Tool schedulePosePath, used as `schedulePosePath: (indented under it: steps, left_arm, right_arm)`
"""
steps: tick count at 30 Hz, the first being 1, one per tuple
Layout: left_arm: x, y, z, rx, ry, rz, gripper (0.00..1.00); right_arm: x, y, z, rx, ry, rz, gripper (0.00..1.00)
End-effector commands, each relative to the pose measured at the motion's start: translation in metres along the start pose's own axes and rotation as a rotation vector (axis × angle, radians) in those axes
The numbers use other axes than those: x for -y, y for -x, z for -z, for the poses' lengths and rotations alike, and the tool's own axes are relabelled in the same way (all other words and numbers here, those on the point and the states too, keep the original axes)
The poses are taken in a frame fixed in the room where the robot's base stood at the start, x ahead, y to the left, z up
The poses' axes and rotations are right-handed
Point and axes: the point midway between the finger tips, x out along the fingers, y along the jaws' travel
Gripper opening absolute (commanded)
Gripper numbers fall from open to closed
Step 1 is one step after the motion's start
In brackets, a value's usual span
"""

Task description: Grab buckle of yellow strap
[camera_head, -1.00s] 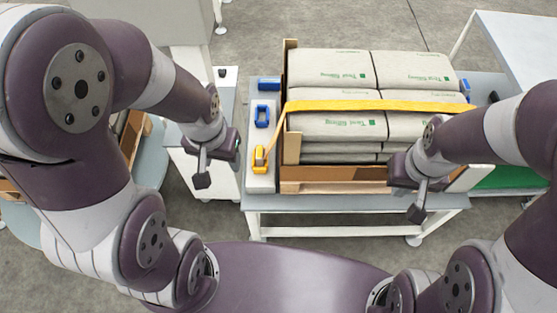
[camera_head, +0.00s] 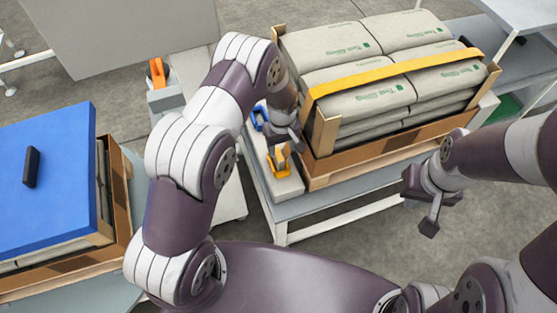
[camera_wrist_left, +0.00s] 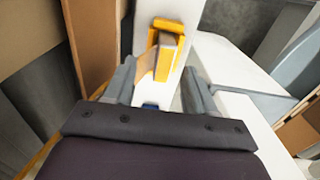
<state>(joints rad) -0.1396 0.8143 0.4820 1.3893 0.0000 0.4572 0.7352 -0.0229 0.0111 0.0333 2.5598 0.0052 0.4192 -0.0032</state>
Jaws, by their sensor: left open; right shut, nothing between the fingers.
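The yellow strap (camera_head: 395,70) runs across the top of the stacked grey bags. Its yellow buckle (camera_head: 278,160) rests on the white ledge left of the stack. In the left wrist view the buckle (camera_wrist_left: 168,42) lies ahead of and between my open fingers, apart from them. My left gripper (camera_head: 285,138) is open and empty, just above and behind the buckle in the head view, with its fingertips partly hidden. My right gripper (camera_head: 433,215) is shut and empty in front of the stack, away from the strap.
A blue buckle (camera_head: 259,117) lies on the same ledge, near my left wrist. Wooden boards (camera_head: 322,135) stand beside the bags. A blue-topped pallet stack (camera_head: 55,175) is at the left, and an orange item (camera_head: 157,72) sits on a grey stand behind.

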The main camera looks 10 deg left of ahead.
Motion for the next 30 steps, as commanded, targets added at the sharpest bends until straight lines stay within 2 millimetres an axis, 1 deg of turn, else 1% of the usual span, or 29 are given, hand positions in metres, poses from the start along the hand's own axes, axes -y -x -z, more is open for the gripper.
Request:
schedulePosePath:
  steps: [2,6,9,12,17,20,21,22,23,30]
  left_arm:
    - [0.002,-0.009,0.002,0.001,0.001,0.001,0.55]
    - [0.008,-0.036,0.009,0.002,0.001,0.002,0.55]
    - [0.006,-0.050,0.009,0.000,-0.001,0.000,0.55]
    - [0.006,-0.055,0.009,-0.001,-0.001,-0.001,0.55]
    - [0.006,-0.054,0.009,-0.001,-0.001,-0.001,0.55]
    - [0.006,-0.054,0.009,-0.001,-0.001,-0.001,0.26]
    - [0.006,-0.054,0.009,-0.001,-0.001,-0.001,0.13]
    - [0.006,-0.054,0.009,-0.001,-0.001,-0.001,0.03]
    - [0.006,-0.054,0.009,-0.001,-0.001,-0.001,0.00]
    - [0.006,-0.053,0.009,-0.002,-0.002,-0.002,0.00]
  right_arm:
    - [0.000,0.000,0.000,0.000,0.000,0.000,0.00]
    - [0.000,-0.001,0.000,0.000,0.000,0.000,0.00]
    - [0.000,-0.002,0.000,0.000,0.000,0.000,0.00]
    - [0.000,-0.002,0.000,0.000,0.000,0.000,0.00]
    - [0.000,-0.002,0.000,0.000,0.000,0.000,0.00]
    - [0.000,-0.002,0.000,0.000,0.000,0.000,0.00]
    - [0.000,-0.002,0.000,0.000,0.000,0.000,0.00]
    - [0.000,-0.002,0.000,0.000,0.000,0.000,0.00]
    - [0.000,-0.002,0.000,0.000,0.000,0.000,0.00]
    - [0.000,-0.002,0.000,0.000,0.000,0.000,0.00]
